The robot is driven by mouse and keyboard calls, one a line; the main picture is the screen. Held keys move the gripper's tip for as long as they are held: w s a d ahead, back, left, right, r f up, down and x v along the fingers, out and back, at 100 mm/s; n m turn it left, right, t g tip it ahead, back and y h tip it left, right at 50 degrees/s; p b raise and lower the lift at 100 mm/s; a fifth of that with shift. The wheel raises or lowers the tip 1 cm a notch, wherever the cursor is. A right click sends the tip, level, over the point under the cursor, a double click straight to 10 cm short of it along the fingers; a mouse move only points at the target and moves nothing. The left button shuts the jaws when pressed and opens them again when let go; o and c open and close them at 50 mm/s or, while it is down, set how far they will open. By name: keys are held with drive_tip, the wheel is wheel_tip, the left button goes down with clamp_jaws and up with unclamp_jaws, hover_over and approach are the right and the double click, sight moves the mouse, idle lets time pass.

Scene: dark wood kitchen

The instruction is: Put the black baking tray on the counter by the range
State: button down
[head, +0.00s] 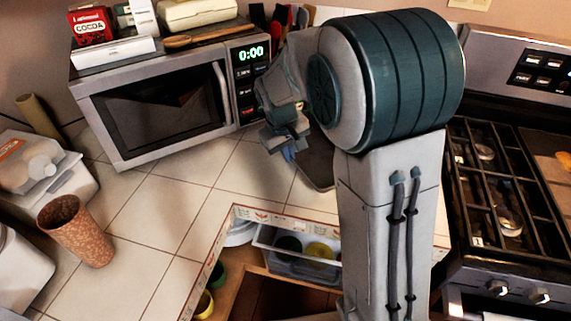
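A dark flat piece with a pale rim, probably the black baking tray (317,168), shows just left of my arm, over the tiled counter (160,215). My arm hides most of it, and I cannot tell whether it rests on the counter. The range (505,170) is at the right, with black grates and front knobs. My gripper (286,146) is in front of the microwave's right end, at the upper left of the dark piece. Its fingers are small and overlapped here, so I cannot tell whether they are open or touch the tray.
A microwave (160,105) stands at the back, with a cocoa box (91,26) and a wooden spoon (200,38) on top. A brown cup (76,230) and white containers (45,170) are at the left. An open corner below shows bowls and a bin (300,265).

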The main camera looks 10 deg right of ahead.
sight(285, 174)
drive_tip(key=shift+s+a+f, duration=0.1)
drive_tip(key=shift+a+f, duration=0.35)
drive_tip(key=shift+a, duration=0.2)
drive_tip(key=shift+s+a+x, duration=0.15)
drive_tip(key=shift+x, duration=0.8)
drive_tip(key=shift+s+a+x, duration=0.15)
drive_tip(key=shift+s+x, duration=0.05)
drive_tip(key=shift+x, duration=0.75)
drive_tip(key=shift+f, duration=0.1)
drive_tip(key=shift+f, duration=0.15)
drive_tip(key=c, duration=1.7)
unclamp_jaws()
